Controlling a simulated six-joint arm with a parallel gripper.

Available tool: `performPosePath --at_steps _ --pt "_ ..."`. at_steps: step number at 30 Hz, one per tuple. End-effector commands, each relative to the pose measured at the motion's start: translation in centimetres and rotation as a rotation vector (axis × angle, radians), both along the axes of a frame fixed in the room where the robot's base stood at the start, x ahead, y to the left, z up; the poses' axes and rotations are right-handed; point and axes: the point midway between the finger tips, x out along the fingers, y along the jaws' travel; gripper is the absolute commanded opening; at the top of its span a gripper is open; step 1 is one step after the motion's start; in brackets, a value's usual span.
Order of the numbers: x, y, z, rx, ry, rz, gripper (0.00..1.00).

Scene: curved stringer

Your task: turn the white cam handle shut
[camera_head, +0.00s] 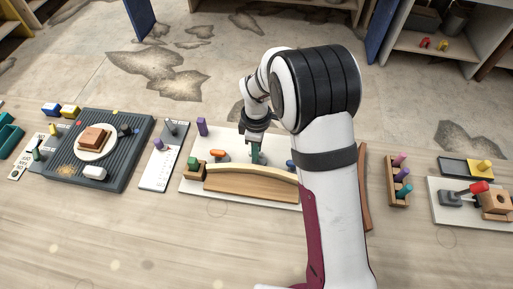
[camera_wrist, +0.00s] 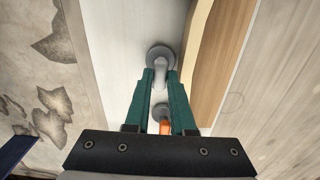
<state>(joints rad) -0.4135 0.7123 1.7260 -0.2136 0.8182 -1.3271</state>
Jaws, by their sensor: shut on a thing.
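The white cam handle (camera_wrist: 160,76) stands on a round grey base on the white board, beside the curved wooden piece, in the wrist view. My gripper (camera_wrist: 160,84) has green fingers on either side of the handle and is shut on it. In the head view my gripper (camera_head: 256,157) reaches down to the board behind the curved wooden piece (camera_head: 250,184). The white handle cannot be made out there behind the fingers.
An orange handle (camera_head: 217,153) on the same white board (camera_head: 230,138) is left of my gripper; a blue handle (camera_head: 290,163) is to the right, partly covered by my arm. A purple peg (camera_head: 202,127) stands at the back left. A dark ribbed tray (camera_head: 132,130) lies farther left.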

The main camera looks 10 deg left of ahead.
Motion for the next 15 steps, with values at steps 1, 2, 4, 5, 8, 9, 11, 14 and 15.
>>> performPosePath --at_steps 1,2,4,5,8,9,11,14,15 --pt "0.03 0.01 0.06 0.0 -0.001 -0.02 0.0" --pt "0.03 0.0 0.06 0.0 -0.001 -0.035 0.0" --pt "0.03 0.01 0.06 0.0 -0.001 -0.08 0.0" --pt "0.03 0.01 0.06 0.0 -0.001 -0.101 0.0" --pt "0.03 0.02 0.07 0.0 -0.001 -0.186 0.0" --pt "0.03 0.02 0.07 0.0 -0.001 -0.222 0.0" --pt "0.03 0.02 0.07 0.0 -0.001 -0.279 0.0" --pt "0.03 0.03 0.08 0.001 -0.001 -0.375 0.0" --pt "0.03 0.03 0.08 0.001 -0.001 -0.413 0.0"
